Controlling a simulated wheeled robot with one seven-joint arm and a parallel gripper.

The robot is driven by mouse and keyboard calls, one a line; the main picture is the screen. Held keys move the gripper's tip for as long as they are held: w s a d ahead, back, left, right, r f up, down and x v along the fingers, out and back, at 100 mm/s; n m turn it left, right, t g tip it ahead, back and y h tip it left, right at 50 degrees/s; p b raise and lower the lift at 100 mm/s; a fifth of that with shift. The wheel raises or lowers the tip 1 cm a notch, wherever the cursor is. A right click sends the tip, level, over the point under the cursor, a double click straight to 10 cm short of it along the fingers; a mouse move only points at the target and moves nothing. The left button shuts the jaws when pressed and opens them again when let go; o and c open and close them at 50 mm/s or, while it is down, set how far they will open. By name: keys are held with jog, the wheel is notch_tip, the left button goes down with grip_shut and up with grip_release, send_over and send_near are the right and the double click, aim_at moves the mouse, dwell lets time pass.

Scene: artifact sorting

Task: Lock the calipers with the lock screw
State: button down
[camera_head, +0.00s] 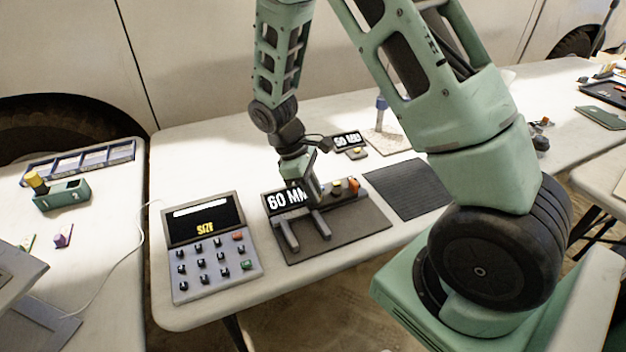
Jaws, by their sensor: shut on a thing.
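The calipers (320,222) lie on a dark mat (345,236) on the white table, with their two grey jaws pointing toward the near edge. Their display (284,201) reads 60 MM and is partly covered by my gripper. A yellowish knob (337,186) and an orange knob (353,185) sit on the right part of the calipers; I cannot tell which is the lock screw. My gripper (313,194) points down over the calipers, just right of the display, and is shut on a part of them. Its fingertips and the exact part held are hard to see.
A keypad device (212,246) with a SIZE screen stands left of the calipers. A black ribbed mat (408,188) lies to the right. A small 60 MM sign (347,139) stands behind. My arm hides part of the table's right side.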

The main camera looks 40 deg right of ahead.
jog(key=m+y+p, duration=0.1)
jog(key=m, duration=0.1)
jog(key=m+p, duration=0.2)
jog(key=shift+w+d+r+m+g+y, duration=0.1)
jog(key=shift+d+r+m+g+y, duration=0.1)
jog(key=shift+m+g+y, duration=0.15)
jog(key=m, duration=0.1)
jog(key=m+y+p, duration=0.1)
jog(key=m, duration=0.1)
jog(key=shift+d+m+y, duration=0.2)
jog(key=shift+m+y, duration=0.05)
jog(key=m, duration=0.1)
jog(key=m+y+p, duration=0.1)
jog(key=m, duration=0.1)
jog(key=shift+d+f+m+p, duration=0.1)
jog(key=shift+d+m+p, duration=0.05)
jog(key=shift+m+p, duration=0.15)
jog(key=shift+d+m+t+y+p, duration=0.1)
jog(key=shift+m+t+y+p, duration=0.45)
jog(key=shift+m, duration=1.35)
jog(key=shift+y, duration=0.25)
jog(key=c, duration=1.3)
grip_release()
jog(key=shift+f, duration=0.1)
jog(key=v, duration=0.8)
jog(key=b+v, duration=0.1)
jog(key=v, duration=0.8)
jog(key=shift+d+r, duration=0.15)
jog(key=shift+r, duration=0.1)
